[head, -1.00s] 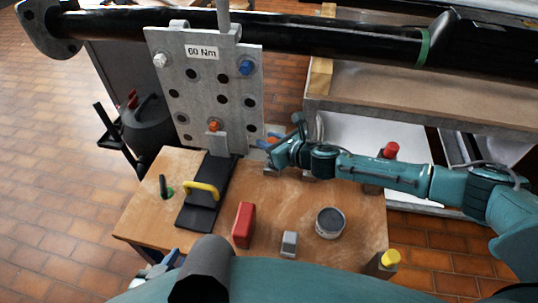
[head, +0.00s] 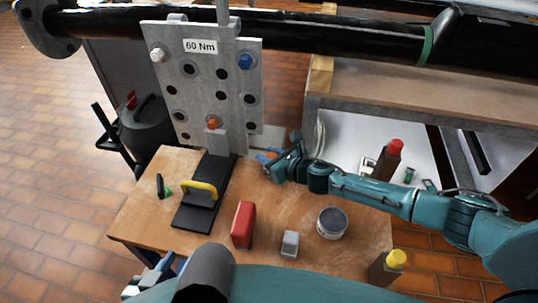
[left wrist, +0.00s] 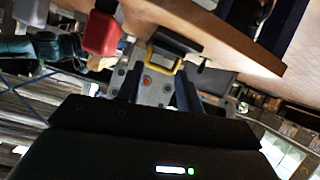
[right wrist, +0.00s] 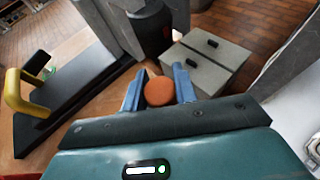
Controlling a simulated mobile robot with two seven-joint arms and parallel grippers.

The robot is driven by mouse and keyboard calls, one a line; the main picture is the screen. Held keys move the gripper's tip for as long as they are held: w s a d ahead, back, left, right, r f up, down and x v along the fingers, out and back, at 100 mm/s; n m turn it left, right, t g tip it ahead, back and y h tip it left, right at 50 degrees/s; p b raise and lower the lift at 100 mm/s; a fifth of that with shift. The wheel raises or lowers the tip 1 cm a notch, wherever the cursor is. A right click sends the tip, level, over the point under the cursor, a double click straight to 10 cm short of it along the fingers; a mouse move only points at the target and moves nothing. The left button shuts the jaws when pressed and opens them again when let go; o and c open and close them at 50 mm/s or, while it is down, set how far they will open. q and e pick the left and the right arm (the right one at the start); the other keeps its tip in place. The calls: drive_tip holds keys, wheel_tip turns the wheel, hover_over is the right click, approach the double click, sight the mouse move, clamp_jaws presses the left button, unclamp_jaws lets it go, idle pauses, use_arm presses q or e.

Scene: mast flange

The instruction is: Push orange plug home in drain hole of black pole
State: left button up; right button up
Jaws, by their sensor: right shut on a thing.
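The black pole (head: 300,38) lies across the top of the head view, with a flange at its left end; I cannot make out its drain hole. My right gripper (head: 268,158) is above the back right of the wooden table, well below the pole. In the right wrist view it is shut on the orange plug (right wrist: 159,91), whose round end shows between the fingers. My left gripper (left wrist: 157,92) is open and empty, with its fingers spread apart. In the head view it shows at the lower left, partly hidden by my body.
A grey plate (head: 205,85) marked 60 Nm hangs at the pole, with an orange bolt head (head: 212,123). The table (head: 275,200) carries a black stand with a yellow handle (head: 201,187), a red box (head: 243,225), a grey block (head: 290,243) and a round tin (head: 332,222).

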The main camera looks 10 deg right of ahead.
drive_tip(key=o, duration=1)
drive_tip(key=shift+f, duration=0.1)
drive_tip(key=shift+o, duration=0.2)
